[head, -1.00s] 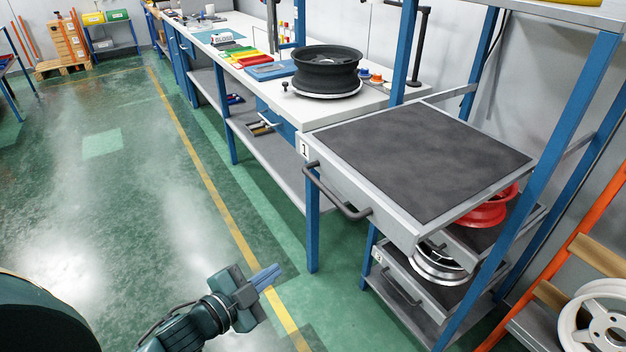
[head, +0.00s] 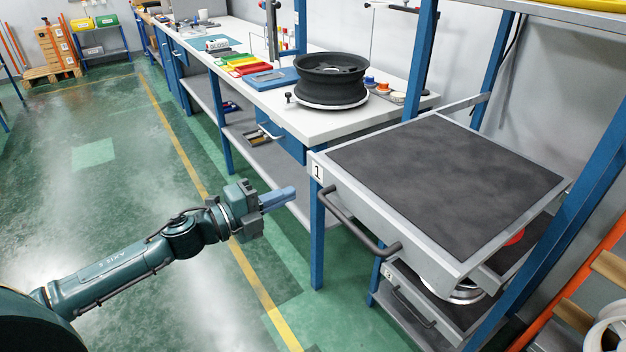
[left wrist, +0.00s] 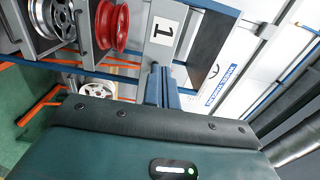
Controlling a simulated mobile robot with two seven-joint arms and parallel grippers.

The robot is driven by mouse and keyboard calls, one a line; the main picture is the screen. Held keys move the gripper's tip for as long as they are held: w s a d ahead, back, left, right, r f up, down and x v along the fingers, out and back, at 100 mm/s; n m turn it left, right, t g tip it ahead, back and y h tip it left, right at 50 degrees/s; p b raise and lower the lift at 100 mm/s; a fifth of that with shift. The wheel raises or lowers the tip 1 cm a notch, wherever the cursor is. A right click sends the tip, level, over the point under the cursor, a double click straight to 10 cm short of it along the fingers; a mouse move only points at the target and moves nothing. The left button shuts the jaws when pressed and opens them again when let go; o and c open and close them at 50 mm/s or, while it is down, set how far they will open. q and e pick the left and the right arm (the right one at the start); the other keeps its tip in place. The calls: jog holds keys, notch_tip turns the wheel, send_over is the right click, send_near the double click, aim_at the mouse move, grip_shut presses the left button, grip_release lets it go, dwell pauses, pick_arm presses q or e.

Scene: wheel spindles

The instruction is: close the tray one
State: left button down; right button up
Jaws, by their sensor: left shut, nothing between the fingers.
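Tray one (head: 450,170) is a grey-framed tray with a black mat and a "1" label, pulled out of the blue rack on the right. Its dark bar handle (head: 358,224) runs along its front. In the left wrist view, the tray's front with the "1" label (left wrist: 164,31) shows ahead of the fingers. My left gripper (head: 278,199) is shut and empty, in the air to the left of the tray's front and handle, apart from them in the head view. Its fingers also show in the left wrist view (left wrist: 162,88). My right gripper is not in view.
Below tray one are lower trays, one labelled 3 (head: 410,300), with a red wheel (head: 517,237) and a silver wheel (head: 466,292) partly hidden. A workbench (head: 345,120) with a black wheel rim (head: 331,79) stands behind. The green floor at left is clear.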

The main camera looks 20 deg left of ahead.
aim_at(326, 179)
pick_arm(q)
jog(key=p+x, duration=0.1)
jog(key=x, duration=0.6)
jog(key=shift+w, duration=0.15)
jog(key=shift+w+d, duration=0.1)
jog(key=shift+d, duration=0.05)
